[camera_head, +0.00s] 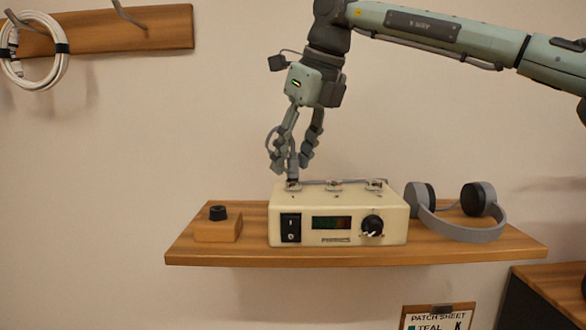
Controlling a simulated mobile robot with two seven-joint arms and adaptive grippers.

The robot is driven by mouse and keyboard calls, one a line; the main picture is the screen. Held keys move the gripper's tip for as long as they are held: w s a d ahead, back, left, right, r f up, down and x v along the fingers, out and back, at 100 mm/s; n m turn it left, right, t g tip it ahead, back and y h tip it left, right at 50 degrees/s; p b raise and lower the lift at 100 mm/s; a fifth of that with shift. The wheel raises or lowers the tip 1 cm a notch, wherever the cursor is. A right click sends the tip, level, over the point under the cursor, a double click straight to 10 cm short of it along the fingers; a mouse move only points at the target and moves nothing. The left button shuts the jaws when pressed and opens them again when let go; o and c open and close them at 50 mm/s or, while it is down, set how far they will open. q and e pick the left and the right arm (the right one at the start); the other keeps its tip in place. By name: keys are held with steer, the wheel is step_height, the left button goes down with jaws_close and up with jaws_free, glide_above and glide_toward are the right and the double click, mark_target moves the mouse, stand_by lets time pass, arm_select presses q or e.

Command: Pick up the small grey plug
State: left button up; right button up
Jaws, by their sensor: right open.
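A small grey plug (293,173) appears to stand upright at the leftmost socket, partly hidden by my fingers. My right gripper (291,165) points down just above that socket. Its fingers are apart, one on each side of the plug; I cannot tell whether they touch it. My left gripper is not in view.
Grey headphones (484,234) lie right of the amplifier. A wooden block (217,231) with a black knob is to its left. A white cable coil (62,70) hangs upper left; a clipboard (438,316) is below.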

steer(key=shift+c, duration=0.3)
jaws_close()
steer(key=shift+r, duration=0.1)
step_height(320, 180, up, 4)
steer(key=shift+a+r, duration=0.1)
steer(key=s+a+r, duration=0.6)
steer(key=a, duration=0.4)
steer(key=shift+r, duration=0.3)
